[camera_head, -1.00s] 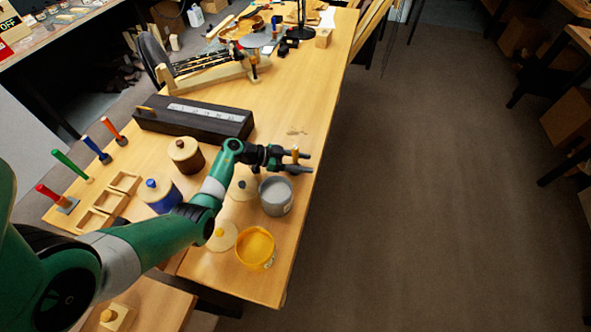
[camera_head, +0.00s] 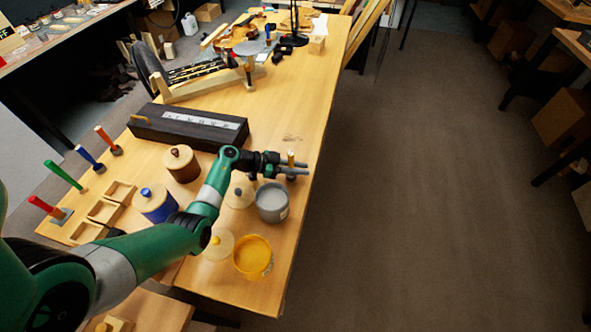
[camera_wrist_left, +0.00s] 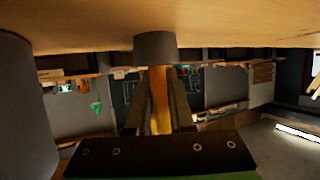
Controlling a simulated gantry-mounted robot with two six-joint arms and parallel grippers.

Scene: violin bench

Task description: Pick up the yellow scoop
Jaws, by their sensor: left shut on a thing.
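The yellow scoop shows as an upright yellow-orange handle (camera_head: 291,158) near the table's right edge, just behind the grey pot. My left gripper (camera_head: 291,168) reaches in from the left and is shut on this handle. In the left wrist view the yellow handle (camera_wrist_left: 160,100) lies between the two dark fingers, with a grey round part (camera_wrist_left: 155,46) at its end towards the table. I cannot tell whether that end touches the table. My right gripper is not in view.
The open grey pot (camera_head: 272,203) stands close in front of the gripper, with a yellow pot (camera_head: 253,258) nearer. A blue pot (camera_head: 155,203) and brown pot (camera_head: 182,164) stand left. A dark case (camera_head: 187,127) lies behind. Open floor is to the right.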

